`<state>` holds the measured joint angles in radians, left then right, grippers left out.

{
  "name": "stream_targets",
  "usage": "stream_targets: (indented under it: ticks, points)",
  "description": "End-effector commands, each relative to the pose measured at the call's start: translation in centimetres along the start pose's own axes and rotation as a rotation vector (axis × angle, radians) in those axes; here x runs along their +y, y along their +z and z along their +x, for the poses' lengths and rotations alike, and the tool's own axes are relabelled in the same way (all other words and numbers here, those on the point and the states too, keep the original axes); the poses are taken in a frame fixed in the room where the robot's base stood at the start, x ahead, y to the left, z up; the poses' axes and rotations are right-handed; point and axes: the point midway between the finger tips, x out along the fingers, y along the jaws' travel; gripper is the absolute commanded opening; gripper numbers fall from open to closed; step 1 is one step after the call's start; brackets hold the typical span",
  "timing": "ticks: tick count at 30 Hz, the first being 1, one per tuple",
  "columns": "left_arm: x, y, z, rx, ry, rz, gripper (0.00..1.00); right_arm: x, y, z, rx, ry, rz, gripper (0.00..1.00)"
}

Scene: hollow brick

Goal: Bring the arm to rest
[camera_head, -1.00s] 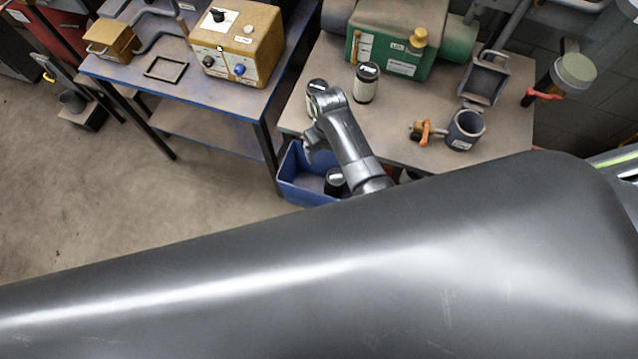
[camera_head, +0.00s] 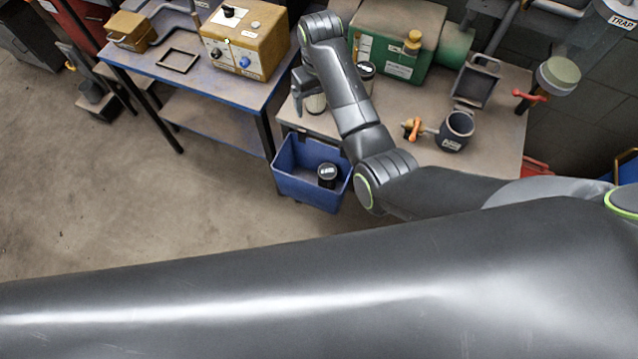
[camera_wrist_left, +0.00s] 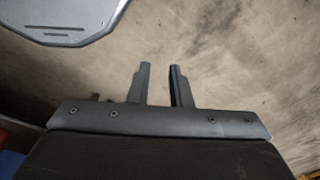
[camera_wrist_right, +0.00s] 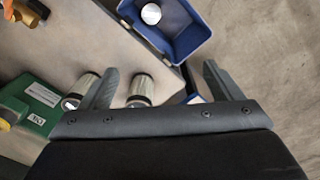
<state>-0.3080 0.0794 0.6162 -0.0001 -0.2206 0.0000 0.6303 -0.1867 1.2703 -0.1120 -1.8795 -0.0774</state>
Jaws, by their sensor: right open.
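My right arm reaches from the right over the grey bench in the head view. Its gripper (camera_head: 298,100) is above the bench's left edge. In the right wrist view its fingers (camera_wrist_right: 160,76) are wide apart with nothing held between them. Two jars stand on the bench beyond the fingers; one jar (camera_wrist_right: 140,88) shows between them, the other (camera_wrist_right: 80,90) is partly behind the left finger. My left gripper (camera_wrist_left: 160,70) shows only in its wrist view, empty, with a narrow gap between its fingers over bare floor.
A green case (camera_head: 400,68), a cylindrical mug-like part (camera_head: 456,130) and a frame are on the bench (camera_head: 500,150). A blue table (camera_head: 240,92) stands left. Open floor lies at left.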

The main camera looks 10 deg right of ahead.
Motion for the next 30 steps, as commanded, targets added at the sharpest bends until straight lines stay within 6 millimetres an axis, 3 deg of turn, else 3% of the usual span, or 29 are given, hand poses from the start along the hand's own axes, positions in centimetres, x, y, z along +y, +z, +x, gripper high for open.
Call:
stream_targets:
  ticks: [6,22,26,30]
  points:
    - [0.1,-1.3,0.1,0.019,0.001,0.002,0.18,-0.2,-0.5,-1.1,-0.001,0.000,-0.002,0.86]
    - [0.1,-1.1,0.1,0.017,0.001,0.001,0.18,0.2,-0.1,-0.6,0.002,-0.001,0.007,0.86]
    - [0.1,-0.9,0.1,0.013,0.001,0.001,0.18,1.7,2.0,1.2,0.022,-0.007,0.051,0.86]
    - [0.0,-0.8,0.0,0.012,0.000,0.001,0.18,4.4,6.4,3.9,0.064,-0.005,0.130,0.86]
